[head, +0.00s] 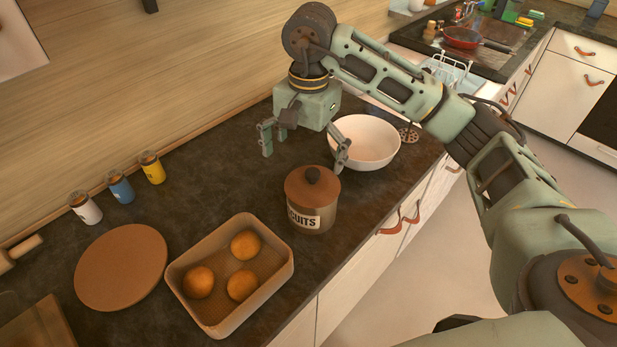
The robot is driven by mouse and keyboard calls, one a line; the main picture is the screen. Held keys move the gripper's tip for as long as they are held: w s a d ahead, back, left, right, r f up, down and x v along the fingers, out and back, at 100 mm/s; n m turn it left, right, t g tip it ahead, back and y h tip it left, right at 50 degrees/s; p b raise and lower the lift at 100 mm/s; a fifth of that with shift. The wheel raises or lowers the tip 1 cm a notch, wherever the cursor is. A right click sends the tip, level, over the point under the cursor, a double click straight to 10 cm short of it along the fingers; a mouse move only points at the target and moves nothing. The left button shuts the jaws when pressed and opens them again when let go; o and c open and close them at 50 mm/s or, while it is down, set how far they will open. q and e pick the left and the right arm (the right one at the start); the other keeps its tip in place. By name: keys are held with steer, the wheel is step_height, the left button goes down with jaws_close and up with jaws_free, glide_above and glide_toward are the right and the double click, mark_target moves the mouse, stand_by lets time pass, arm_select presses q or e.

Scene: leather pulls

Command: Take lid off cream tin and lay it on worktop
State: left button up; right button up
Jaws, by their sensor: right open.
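A brownish tin (312,222) with a cream label ending in "CUITS" stands upright on the dark worktop (215,185). Its round reddish-brown lid (296,187) with a dark knob sits on top of it. My right gripper (304,150) is open and empty, its fingers spread wide and pointing down. It hangs above and behind the tin in the picture, and I see no contact with the lid. My left gripper is not in view.
A white bowl (375,147) stands right behind the tin. A baking tray (283,277) with three round buns is at its left. A round brown board (121,267) and three small jars (122,188) are farther left. Bare worktop lies between the jars and the tin.

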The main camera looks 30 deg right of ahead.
mark_target(310, 173)
steer(key=shift+d, duration=0.5)
steer(key=shift+d+f, duration=0.1)
steer(key=shift+f, duration=0.2)
steer(key=shift+s+f+p, duration=0.1)
steer(key=shift+f+p, duration=0.3)
steer(key=shift+f, duration=0.4)
steer(key=shift+f+p, duration=0.3)
steer(key=f, duration=0.1)
steer(key=f+p, duration=0.2)
steer(key=f, duration=0.1)
steer(key=shift+s+a, duration=0.1)
steer(key=shift+a, duration=0.15)
steer(key=shift+f, duration=0.3)
